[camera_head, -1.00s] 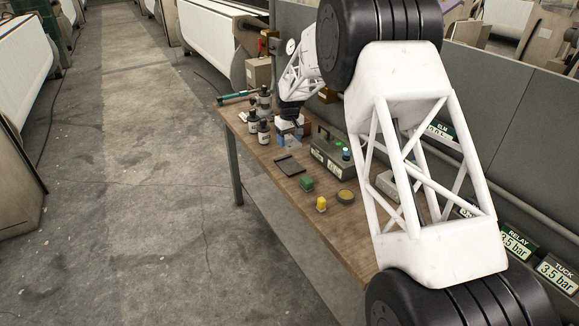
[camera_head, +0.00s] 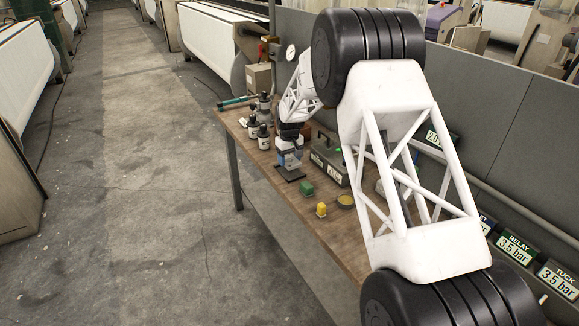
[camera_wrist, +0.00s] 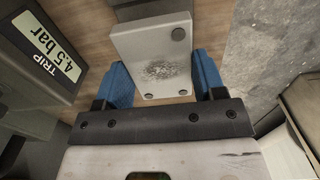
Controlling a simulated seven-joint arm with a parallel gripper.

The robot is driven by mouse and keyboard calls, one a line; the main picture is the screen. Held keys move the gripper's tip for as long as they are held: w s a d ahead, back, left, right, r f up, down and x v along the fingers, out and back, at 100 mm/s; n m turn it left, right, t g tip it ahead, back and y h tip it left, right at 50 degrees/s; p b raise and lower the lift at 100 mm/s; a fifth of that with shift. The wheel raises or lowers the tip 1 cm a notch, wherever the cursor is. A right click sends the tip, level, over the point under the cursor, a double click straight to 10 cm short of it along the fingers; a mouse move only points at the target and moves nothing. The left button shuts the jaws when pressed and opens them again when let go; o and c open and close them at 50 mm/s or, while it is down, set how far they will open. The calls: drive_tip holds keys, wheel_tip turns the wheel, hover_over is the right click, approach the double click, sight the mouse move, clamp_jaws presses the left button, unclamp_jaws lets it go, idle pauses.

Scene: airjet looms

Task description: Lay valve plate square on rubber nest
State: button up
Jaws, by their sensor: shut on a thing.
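The valve plate (camera_wrist: 158,65) is a light grey block with dark round spots near its corners and a rough dark patch in its middle. My gripper (camera_wrist: 162,84) is shut on it, with one blue finger on each side. The rubber nest (camera_head: 288,175) is a flat dark pad on the bench. In the head view my gripper (camera_head: 289,158) holds the plate over the nest. In the wrist view a dark grey strip, probably the nest (camera_wrist: 150,10), shows beyond the plate's far edge. I cannot tell whether the plate touches the nest.
A grey instrument box (camera_head: 328,158) stands close right of the nest; its "TRIP 4.5 bar" label (camera_wrist: 48,50) shows in the wrist view. Dark bottles (camera_head: 264,133) stand behind left. The bench edge is close left.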

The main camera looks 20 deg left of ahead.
sight(290, 159)
drive_tip(key=shift+f, duration=1.85)
drive_tip(key=shift+f, duration=0.1)
drive_tip(key=o, duration=1.1)
drive_tip(key=shift+c, duration=0.2)
wheel_tip(290, 159, up, 12)
drive_tip(key=shift+r, duration=0.1)
drive_tip(key=shift+r, duration=0.1)
